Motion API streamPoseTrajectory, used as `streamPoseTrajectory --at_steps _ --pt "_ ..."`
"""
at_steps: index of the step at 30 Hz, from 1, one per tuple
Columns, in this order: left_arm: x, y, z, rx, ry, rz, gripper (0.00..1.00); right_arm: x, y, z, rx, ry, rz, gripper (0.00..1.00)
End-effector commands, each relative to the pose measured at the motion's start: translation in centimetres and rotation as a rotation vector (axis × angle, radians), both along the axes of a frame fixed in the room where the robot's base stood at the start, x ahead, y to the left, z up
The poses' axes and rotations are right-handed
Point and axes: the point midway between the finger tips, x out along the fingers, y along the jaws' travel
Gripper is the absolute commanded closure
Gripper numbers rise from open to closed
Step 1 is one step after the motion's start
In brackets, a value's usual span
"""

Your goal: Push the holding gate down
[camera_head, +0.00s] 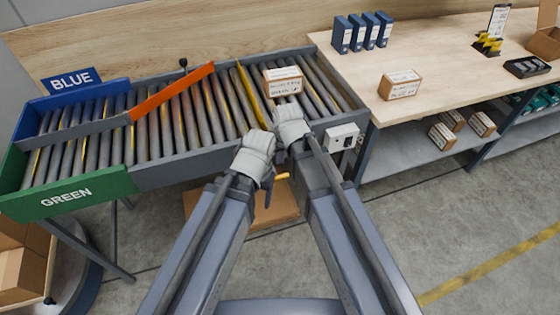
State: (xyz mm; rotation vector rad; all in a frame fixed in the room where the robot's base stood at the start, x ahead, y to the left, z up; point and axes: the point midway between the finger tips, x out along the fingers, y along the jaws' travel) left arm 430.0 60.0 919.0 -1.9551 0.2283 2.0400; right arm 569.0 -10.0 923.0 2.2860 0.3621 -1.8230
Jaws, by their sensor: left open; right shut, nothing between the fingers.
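The holding gate appears to be the yellow bar (250,92) that crosses the roller conveyor just left of a cardboard box (284,81). The box lies on the rollers to the right of this bar. My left gripper (257,150) is open at the conveyor's front edge, below the near end of the bar. My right gripper (289,118) is shut and empty, a little higher and to the right, over the front edge near the box. A short yellow piece (282,177) shows beside my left gripper. Whether either gripper touches the bar cannot be told.
An orange diverter arm (172,91) slants across the rollers toward the blue (71,82) and green (68,195) lanes. A grey control box (341,137) sits on the front rail to the right. A wooden table (440,60) with another box (399,84) adjoins the conveyor.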

Motion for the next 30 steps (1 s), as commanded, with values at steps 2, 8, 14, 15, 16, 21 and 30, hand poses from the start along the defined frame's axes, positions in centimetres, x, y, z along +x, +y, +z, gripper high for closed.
streamPoseTrajectory --at_steps 2,8,14,15,16,21,30 --pt "0.0 0.0 -1.4 0.000 0.000 0.000 0.29 0.2 0.1 -1.4 0.000 0.000 0.000 1.00" --pt "0.0 0.0 -4.2 0.000 0.000 0.000 0.29 0.8 0.3 -4.2 0.000 0.000 0.000 1.00" --pt "0.0 0.0 -7.0 0.000 0.000 0.000 0.29 1.4 0.5 -7.0 0.000 0.000 0.000 1.00" --pt "0.0 0.0 -7.5 0.000 0.000 0.000 0.29 1.5 0.5 -7.5 0.000 0.000 0.000 1.00" --pt "0.0 0.0 -7.9 0.000 0.000 0.000 0.29 1.6 0.5 -8.0 0.000 0.000 0.000 1.00" --pt "0.0 0.0 -10.3 0.000 0.000 0.000 0.29 2.1 0.7 -10.3 0.000 0.000 0.000 1.00" --pt "0.0 0.0 -12.3 0.000 0.000 -0.001 0.29 2.7 0.9 -12.3 0.000 0.000 0.000 1.00"
